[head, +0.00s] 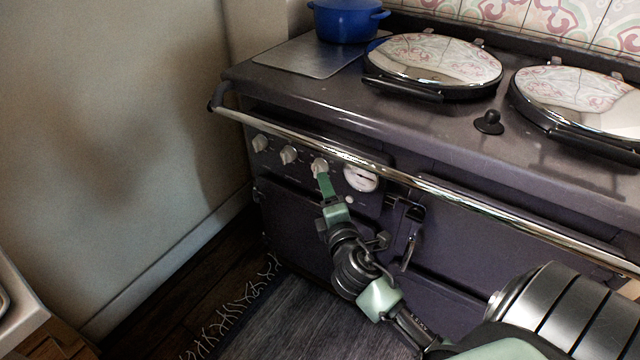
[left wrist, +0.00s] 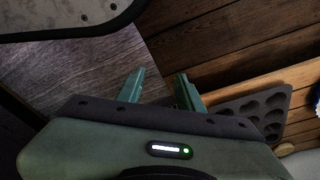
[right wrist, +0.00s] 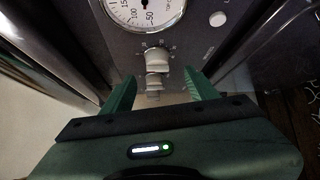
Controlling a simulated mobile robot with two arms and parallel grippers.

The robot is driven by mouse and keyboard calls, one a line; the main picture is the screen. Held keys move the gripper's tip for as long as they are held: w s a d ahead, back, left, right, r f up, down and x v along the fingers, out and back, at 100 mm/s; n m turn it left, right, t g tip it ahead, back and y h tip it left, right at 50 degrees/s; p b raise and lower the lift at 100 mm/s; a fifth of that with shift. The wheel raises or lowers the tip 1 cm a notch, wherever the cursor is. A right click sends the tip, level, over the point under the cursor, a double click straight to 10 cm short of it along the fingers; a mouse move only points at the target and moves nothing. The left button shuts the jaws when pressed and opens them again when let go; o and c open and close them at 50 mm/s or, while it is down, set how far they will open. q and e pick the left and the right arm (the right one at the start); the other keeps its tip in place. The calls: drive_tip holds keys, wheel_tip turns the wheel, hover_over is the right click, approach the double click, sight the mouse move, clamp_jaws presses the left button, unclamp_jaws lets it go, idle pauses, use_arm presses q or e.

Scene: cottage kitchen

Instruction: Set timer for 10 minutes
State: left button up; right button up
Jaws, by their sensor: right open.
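Three pale control knobs sit in a row on the front panel of the dark stove: a left one (head: 259,142), a middle one (head: 288,154) and a right one (head: 319,167). My right gripper (head: 324,183) is at the right knob, its green fingers just below it in the head view. In the right wrist view the right gripper (right wrist: 160,86) is open, and the nearest knob (right wrist: 157,58) shows ahead, between the line of the fingers. I cannot tell whether they touch it. Knob markings are too small to read. My left gripper (left wrist: 158,88) is open and empty, away from the stove.
A round white dial gauge (head: 361,177) is right of the knobs. A chrome rail (head: 440,188) runs above the panel. A blue pot (head: 346,20) and two domed lids stand on top. A muffin tin (left wrist: 250,115) lies near my left gripper.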

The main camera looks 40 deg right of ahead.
sight(319, 171)
use_arm(q)
drive_tip(key=shift+w+r, duration=0.55)
drive_tip(key=shift+r, duration=0.35)
use_arm(e)
drive_tip(key=x, duration=0.7)
drive_tip(key=shift+w+d+r, duration=0.1)
drive_tip(key=shift+w+r, duration=0.05)
drive_tip(key=shift+w, duration=0.25)
clamp_jaws()
